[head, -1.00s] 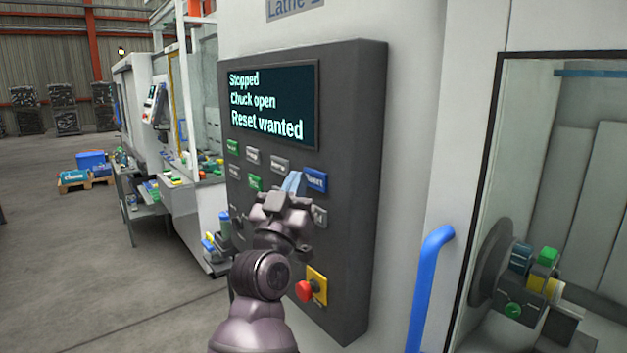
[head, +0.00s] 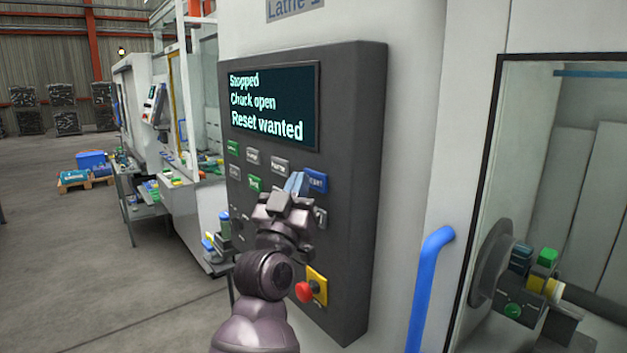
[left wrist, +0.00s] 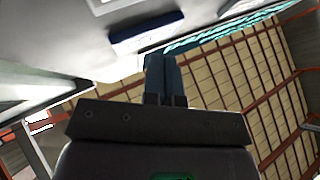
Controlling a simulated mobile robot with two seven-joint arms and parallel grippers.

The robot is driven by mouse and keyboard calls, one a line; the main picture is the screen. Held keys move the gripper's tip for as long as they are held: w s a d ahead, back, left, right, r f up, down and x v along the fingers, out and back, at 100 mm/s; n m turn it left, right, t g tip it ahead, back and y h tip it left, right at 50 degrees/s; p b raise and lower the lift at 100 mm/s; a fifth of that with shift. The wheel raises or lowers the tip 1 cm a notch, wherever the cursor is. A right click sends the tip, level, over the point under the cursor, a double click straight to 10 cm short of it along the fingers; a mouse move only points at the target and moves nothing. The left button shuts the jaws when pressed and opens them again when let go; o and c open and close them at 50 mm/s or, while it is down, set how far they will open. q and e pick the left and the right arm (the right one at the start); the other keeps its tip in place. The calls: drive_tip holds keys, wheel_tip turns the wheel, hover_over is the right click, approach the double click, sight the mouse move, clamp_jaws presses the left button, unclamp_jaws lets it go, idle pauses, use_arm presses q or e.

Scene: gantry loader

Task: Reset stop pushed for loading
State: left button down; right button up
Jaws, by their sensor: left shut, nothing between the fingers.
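The lathe's dark control panel (head: 352,180) fills the middle of the head view. Its screen (head: 273,105) reads "Stopped", "Chuck open", "Reset wanted". A blue labelled button (head: 315,180) sits below the screen at the right; a blue button (left wrist: 147,33) also shows in the left wrist view. My left gripper (head: 297,182) is shut and empty, its blue fingertips just left of the blue button. In the wrist view the fingers (left wrist: 163,62) point toward the button's lower edge; I cannot tell whether they touch. The gripper hides some lower buttons. My right gripper is not in view.
A red stop knob (head: 305,291) on a yellow plate is low on the panel, close to my left arm. A blue door handle (head: 430,280) and a window showing the chuck (head: 490,265) are at the right. Open floor lies at the left.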

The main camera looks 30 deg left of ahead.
use_arm(q)
drive_tip(key=shift+w+d, duration=0.1)
drive_tip(key=shift+w, duration=0.1)
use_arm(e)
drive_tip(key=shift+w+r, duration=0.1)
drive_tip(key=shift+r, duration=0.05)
use_arm(q)
drive_tip(key=shift+w, duration=0.15)
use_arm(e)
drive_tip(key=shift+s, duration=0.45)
use_arm(q)
drive_tip(key=shift+w+d, duration=0.15)
drive_tip(key=shift+w, duration=0.05)
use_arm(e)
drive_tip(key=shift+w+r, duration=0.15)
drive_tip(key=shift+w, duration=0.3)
use_arm(q)
drive_tip(key=shift+s, duration=0.15)
drive_tip(key=shift+s+a+p, duration=0.3)
drive_tip(key=shift+s+p, duration=0.1)
drive_tip(key=shift+s, duration=0.2)
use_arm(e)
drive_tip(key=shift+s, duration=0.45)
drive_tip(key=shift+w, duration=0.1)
